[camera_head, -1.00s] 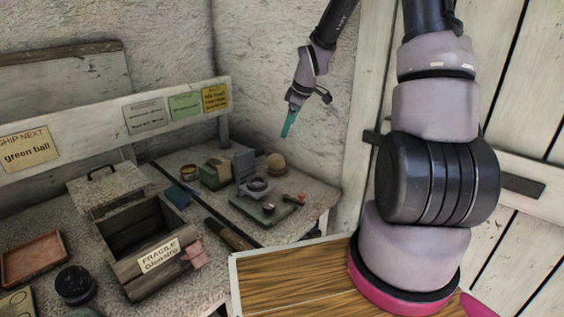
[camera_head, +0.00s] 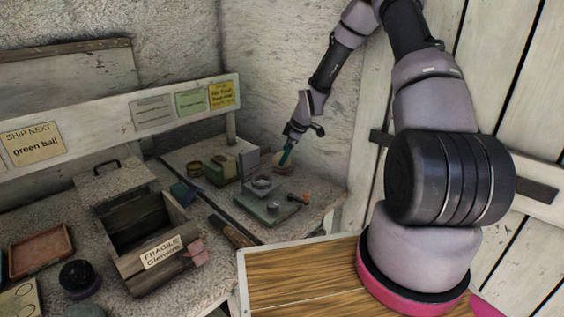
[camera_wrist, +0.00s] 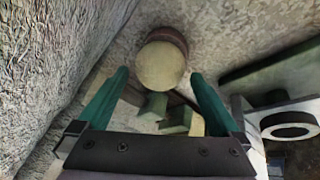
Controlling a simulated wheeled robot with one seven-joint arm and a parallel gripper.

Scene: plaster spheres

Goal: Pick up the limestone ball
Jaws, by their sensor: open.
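A pale cream ball (camera_wrist: 160,66), the only ball I can make out as limestone, sits on a reddish-brown round stand (camera_wrist: 168,36) in the wrist view. In the head view the ball (camera_head: 281,164) is at the far right of the back worktop, partly hidden by my gripper. My gripper (camera_wrist: 159,74) has two teal fingers spread apart, one on each side of the ball in the picture. Nothing is held. Whether the fingertips are level with the ball or still above it is hard to tell.
A grey block (camera_head: 248,162) and a grey-green device with a ring (camera_head: 262,184) stand close to the ball's left. The rough wall rises behind it. An open wooden crate (camera_head: 150,228), a lid with a handle and a reddish tray (camera_head: 41,251) lie farther left.

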